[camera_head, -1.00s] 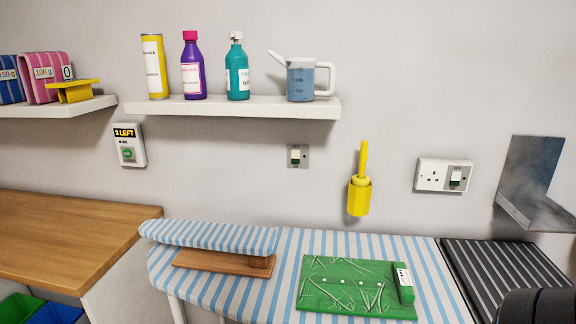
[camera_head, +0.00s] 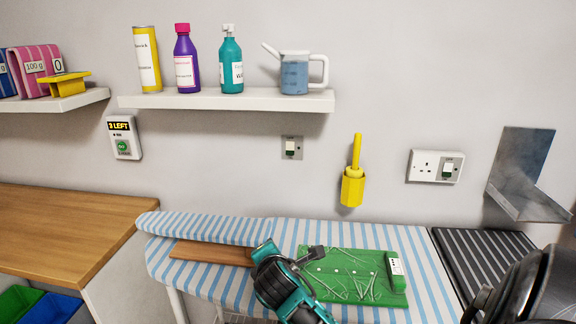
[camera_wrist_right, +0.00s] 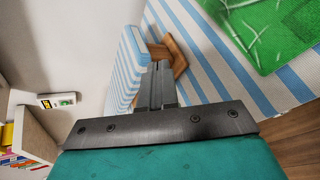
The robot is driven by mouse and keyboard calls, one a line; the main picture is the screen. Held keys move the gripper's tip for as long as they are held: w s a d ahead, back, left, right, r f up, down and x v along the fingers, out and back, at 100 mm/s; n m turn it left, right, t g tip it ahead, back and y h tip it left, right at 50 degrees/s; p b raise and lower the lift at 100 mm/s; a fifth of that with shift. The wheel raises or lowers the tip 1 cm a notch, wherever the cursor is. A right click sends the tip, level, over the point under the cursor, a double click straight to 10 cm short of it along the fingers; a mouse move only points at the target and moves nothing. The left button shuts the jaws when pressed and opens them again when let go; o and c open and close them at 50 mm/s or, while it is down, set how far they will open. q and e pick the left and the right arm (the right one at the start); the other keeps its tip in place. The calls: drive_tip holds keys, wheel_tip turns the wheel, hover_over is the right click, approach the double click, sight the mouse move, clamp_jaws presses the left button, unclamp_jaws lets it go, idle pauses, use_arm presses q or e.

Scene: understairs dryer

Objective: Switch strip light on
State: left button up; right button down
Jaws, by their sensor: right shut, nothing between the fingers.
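A wall switch (camera_head: 291,147) with a white rocker on a grey plate is under the middle shelf; its small label cannot be read. A double-width white socket plate (camera_head: 435,167) to its right has another rocker switch. No strip light shows in these views. My right gripper (camera_head: 316,253), teal and dark, is over the striped ironing board, below the wall switch and well apart from it. In the right wrist view its fingers (camera_wrist_right: 158,72) are together and empty. My left gripper is in neither view.
A shelf (camera_head: 230,101) with bottles and a jug projects above the switch. A yellow holder with a brush (camera_head: 353,186) hangs to its right. A white box with a green button (camera_head: 123,138) is left. The ironing board (camera_head: 210,280) carries a green mat (camera_head: 350,275).

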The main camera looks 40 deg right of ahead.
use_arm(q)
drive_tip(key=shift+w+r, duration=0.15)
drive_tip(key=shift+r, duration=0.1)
use_arm(e)
drive_tip(key=w+d+r+n+h, duration=0.2)
drive_tip(key=w+d+r+n, duration=0.2)
drive_tip(key=r, duration=0.3)
drive_tip(key=w+d+r+n+h, duration=0.3)
drive_tip(key=w+d+r+n, duration=0.1)
drive_tip(key=d+r+n, duration=0.1)
wheel_tip(320, 180, up, 2)
drive_tip(key=shift+w+d+r+h, duration=0.25)
drive_tip(key=shift+d+h, duration=0.05)
drive_tip(key=shift+d, duration=0.5)
